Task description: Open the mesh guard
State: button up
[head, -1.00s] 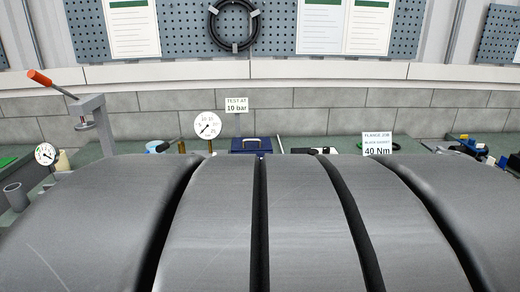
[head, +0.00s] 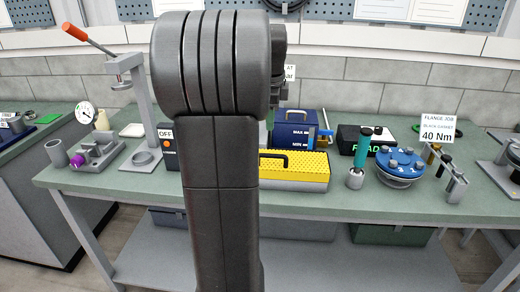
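A yellow perforated cover (head: 305,160) with a black handle sits on a grey box (head: 298,185) at the middle of the bench. It looks like the mesh guard, and it lies flat and closed. My arm rises in front of its left end and hides that part. My gripper is not in view; only my dark arm links show, with a small part behind them near the top.

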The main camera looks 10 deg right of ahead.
aim_at(271, 156)
jog(key=f, duration=0.4)
jog(key=w+f, duration=0.1)
jog(key=f, duration=0.3)
jog(key=w+f, duration=0.1)
jog(key=f, duration=0.4)
jog(key=shift+w+d, duration=0.15)
jog(key=shift+d, duration=0.25)
jog(key=shift+r, duration=0.1)
grip_shut()
